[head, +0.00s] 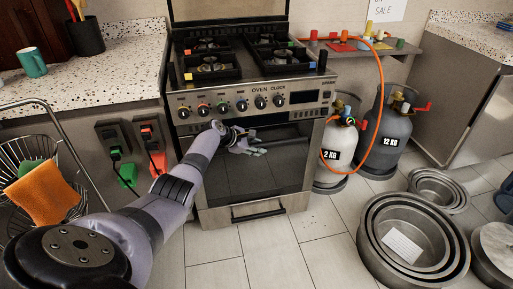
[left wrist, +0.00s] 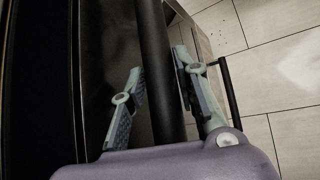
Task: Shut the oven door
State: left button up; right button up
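The oven (head: 255,100) stands against the back counter. Its dark glass door (head: 285,172) looks upright and shut or nearly shut; a small gap at its top edge cannot be ruled out. My left gripper (head: 250,147) is at the upper part of the door, in front of the glass. In the left wrist view, a thick dark bar (left wrist: 158,70), which looks like the door handle, runs between the two fingers of my left gripper (left wrist: 160,92). The fingers are apart, with a gap between the left finger and the bar. My right gripper is not in view.
A drawer handle (head: 258,212) sits low on the oven front. Gas cylinders (head: 385,130) with an orange hose stand right of the oven. Cake tins (head: 412,240) lie on the floor at right. A wire basket (head: 40,185) is at left. The tiled floor before the oven is clear.

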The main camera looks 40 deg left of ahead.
pick_arm(q)
jog(key=o, duration=0.3)
jog(key=shift+f, duration=0.15)
jog(key=shift+s, duration=0.15)
jog(key=v, duration=1.2)
